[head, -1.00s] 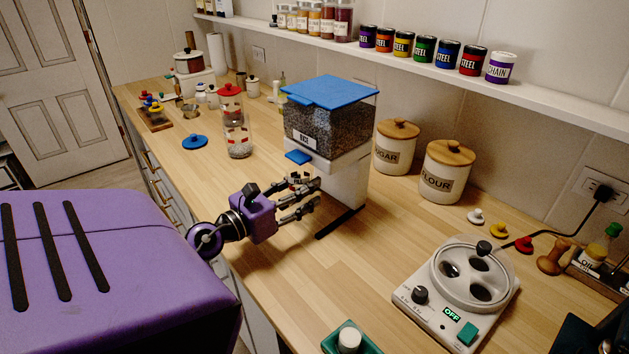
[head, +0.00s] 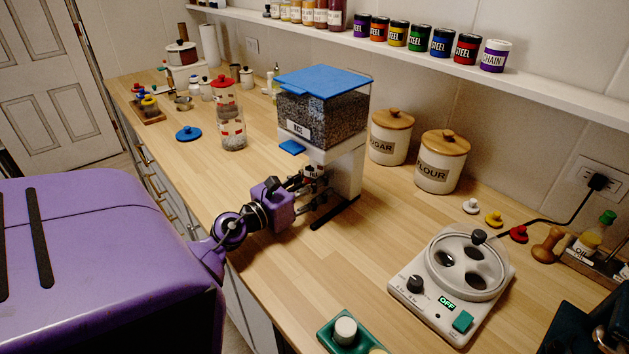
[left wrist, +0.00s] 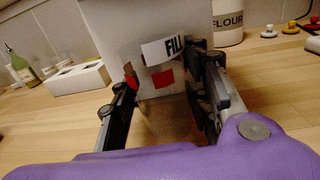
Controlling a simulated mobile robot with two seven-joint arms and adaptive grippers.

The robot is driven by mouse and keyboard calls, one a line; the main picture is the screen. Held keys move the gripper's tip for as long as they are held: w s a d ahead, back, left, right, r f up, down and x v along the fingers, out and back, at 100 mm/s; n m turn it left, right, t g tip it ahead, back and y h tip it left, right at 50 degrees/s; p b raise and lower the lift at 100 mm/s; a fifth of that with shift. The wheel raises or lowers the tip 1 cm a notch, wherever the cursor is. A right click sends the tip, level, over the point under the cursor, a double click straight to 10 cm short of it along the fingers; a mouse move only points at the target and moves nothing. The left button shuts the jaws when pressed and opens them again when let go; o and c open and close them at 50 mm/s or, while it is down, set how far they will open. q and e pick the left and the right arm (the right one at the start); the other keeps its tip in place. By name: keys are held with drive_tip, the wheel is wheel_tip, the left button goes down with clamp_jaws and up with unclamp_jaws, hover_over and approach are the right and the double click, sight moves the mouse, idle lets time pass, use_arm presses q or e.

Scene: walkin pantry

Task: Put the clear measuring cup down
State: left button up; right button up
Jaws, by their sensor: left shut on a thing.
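The clear measuring cup (left wrist: 165,112) is see-through, with a white FILL label and a red patch, and shows between the fingers in the left wrist view. My left gripper (head: 318,192) is shut on it, low at the foot of the rice dispenser (head: 322,115). In the head view the fingers hide most of the cup, and only part of its label shows. I cannot tell whether its base touches the counter. The dispenser has a blue lid, a dark-grained clear hopper and a white stand (left wrist: 112,25), just beyond the cup. My right gripper is not in view.
The wooden counter (head: 240,185) is clear left of and in front of the dispenser. Sugar (head: 390,140) and flour (head: 440,165) canisters stand right of it. A white appliance reading OFF (head: 450,285) is nearer.

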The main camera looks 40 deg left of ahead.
use_arm(q)
drive_tip(key=o, duration=0.6)
drive_tip(key=shift+f, duration=0.25)
drive_tip(key=o, duration=0.4)
drive_tip(key=shift+r, duration=0.1)
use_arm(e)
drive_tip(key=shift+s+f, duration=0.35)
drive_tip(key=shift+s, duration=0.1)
use_arm(q)
drive_tip(key=shift+r, duration=0.2)
drive_tip(key=s, duration=0.2)
drive_tip(key=s+b, duration=0.1)
drive_tip(key=s, duration=0.2)
drive_tip(key=s+b, duration=0.1)
drive_tip(key=s, duration=0.1)
drive_tip(key=shift+s+a+f, duration=0.1)
drive_tip(key=shift+s+f, duration=0.2)
drive_tip(key=shift+s, duration=0.1)
drive_tip(key=s+b, duration=0.1)
drive_tip(key=s, duration=0.2)
drive_tip(key=shift+s+r+b, duration=0.15)
drive_tip(key=shift+s+b, duration=0.15)
drive_tip(key=shift+b, duration=0.1)
drive_tip(key=shift+s+r, duration=0.15)
drive_tip(key=shift+s, duration=0.2)
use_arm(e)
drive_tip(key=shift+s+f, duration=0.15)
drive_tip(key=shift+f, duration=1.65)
